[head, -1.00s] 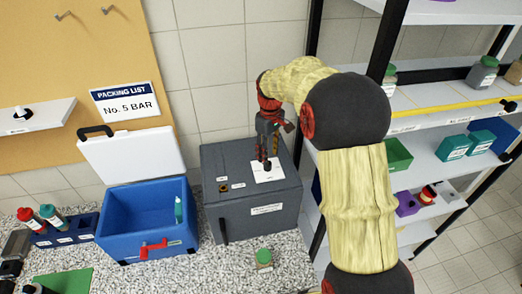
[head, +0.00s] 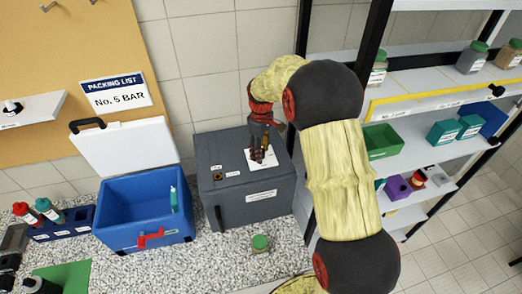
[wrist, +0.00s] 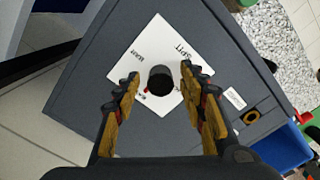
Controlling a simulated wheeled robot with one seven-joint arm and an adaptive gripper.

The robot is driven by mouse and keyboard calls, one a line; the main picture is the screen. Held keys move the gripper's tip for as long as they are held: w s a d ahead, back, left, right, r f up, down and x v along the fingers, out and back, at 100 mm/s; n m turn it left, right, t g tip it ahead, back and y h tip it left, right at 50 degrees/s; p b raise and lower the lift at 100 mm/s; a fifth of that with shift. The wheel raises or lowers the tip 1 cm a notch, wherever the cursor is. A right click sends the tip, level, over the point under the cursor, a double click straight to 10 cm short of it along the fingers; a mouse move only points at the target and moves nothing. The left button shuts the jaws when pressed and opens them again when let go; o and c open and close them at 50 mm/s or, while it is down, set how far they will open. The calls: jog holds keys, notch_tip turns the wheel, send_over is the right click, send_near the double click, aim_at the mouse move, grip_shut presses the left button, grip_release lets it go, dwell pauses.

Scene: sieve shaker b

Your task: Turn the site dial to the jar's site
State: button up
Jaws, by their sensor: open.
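The site dial is a black round knob (wrist: 160,80) on a white square plate (wrist: 130,62) on top of a dark grey box (head: 222,190). A small red mark shows at the knob's lower left edge in the wrist view. The plate has printed words at its corners, only partly readable. My gripper (wrist: 158,84) is open, with one finger on each side of the knob and gaps showing on both sides. In the head view my gripper (head: 259,156) is over the plate and hides the knob. A jar with a green lid (head: 260,243) stands on the counter before the box.
A blue cooler (head: 145,210) with a red latch and open white lid stands left of the box. Bottles in a dark blue rack (head: 60,222) are farther left. Shelves (head: 415,155) with bins and jars stand at the right.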

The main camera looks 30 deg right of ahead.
jog(key=shift+c, duration=1.4)
jog(key=c, duration=0.8)
grip_shut()
